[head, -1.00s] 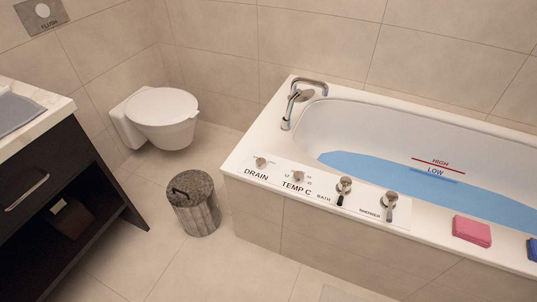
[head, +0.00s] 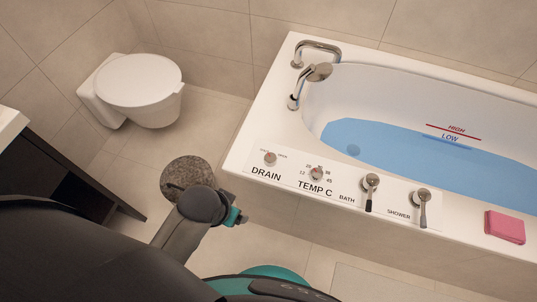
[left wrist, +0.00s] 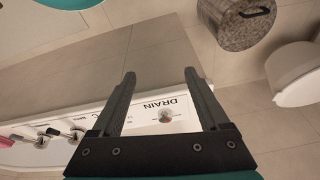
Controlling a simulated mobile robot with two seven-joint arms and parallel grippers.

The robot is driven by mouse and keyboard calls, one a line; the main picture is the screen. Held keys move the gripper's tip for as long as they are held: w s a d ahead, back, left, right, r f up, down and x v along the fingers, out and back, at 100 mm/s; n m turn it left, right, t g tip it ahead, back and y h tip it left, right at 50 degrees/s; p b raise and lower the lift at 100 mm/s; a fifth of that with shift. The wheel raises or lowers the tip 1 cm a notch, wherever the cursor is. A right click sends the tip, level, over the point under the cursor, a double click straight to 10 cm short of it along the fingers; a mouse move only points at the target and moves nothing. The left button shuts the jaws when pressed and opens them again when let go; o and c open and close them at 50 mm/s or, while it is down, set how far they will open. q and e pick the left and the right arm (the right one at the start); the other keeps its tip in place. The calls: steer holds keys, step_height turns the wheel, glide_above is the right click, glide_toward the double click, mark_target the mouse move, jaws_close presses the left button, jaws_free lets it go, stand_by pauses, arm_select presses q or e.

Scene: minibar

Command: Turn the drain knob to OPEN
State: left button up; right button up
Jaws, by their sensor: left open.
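The drain knob (head: 269,159) is a small round metal knob on the white control panel at the tub's near left corner, above the word DRAIN. The small marks around it are too tiny to read surely. It also shows in the left wrist view (left wrist: 165,116), upside down and framed between the fingers. My left gripper (left wrist: 160,75) is open and empty, and does not appear to touch the knob. In the head view my left arm reaches in from the lower left, left of the panel; its fingers cannot be made out there. My right gripper is not in view.
Right of the drain knob are the temperature knob (head: 316,173), bath lever (head: 370,187) and shower lever (head: 422,204). A tap (head: 312,76) stands behind. The tub (head: 258,118) holds blue water. A speckled bin (head: 188,172), toilet (head: 138,84) and dark cabinet (head: 75,178) are left.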

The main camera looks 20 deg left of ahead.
arm_select(q)
step_height(320, 180, up, 7)
steer(key=w+d+m, duration=0.1)
steer(key=w+d, duration=0.1)
steer(key=m+h+b, duration=0.3)
steer(key=m+b, duration=0.2)
steer(key=m, duration=0.1)
glide_above(270, 157)
steer(key=s+a, duration=0.2)
step_height(270, 157, down, 8)
steer(key=shift+d+r, duration=0.1)
steer(key=shift+r, duration=0.1)
steer(key=shift+b+x, duration=0.35)
steer(key=shift+x, duration=0.65)
steer(key=shift+b+x, duration=0.5)
steer(key=shift+x, duration=0.4)
steer(key=shift+b+x, duration=0.4)
steer(key=shift+x, duration=0.35)
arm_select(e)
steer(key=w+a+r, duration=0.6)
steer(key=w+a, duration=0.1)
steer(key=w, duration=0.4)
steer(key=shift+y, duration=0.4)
